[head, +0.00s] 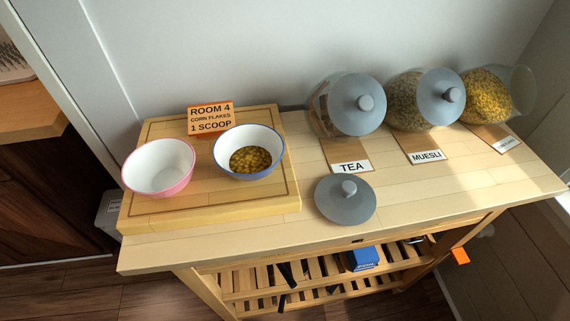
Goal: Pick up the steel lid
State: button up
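A round grey steel lid (345,200) with a lighter knob on top lies flat, knob up, on the light wooden table top (420,205). It is near the front edge, in front of the TEA label and to the right of the wooden board. Nothing covers it. Two similar grey lids sit on the tea jar (320,110) and the muesli jar (404,100). The rightmost jar (487,96), holding yellow flakes, has no lid on it. My gripper is not in view.
A raised wooden board (215,202) on the left carries an empty pink-rimmed bowl (158,168), a blue-rimmed bowl (228,140) partly filled with flakes, and an orange-framed sign (211,118). A wall stands behind. A slatted shelf below holds a blue box (364,258).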

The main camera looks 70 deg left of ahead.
aim_at(346, 198)
jog(key=j+u, duration=0.2)
jog(key=u, duration=1.1)
jog(key=i+l, duration=0.05)
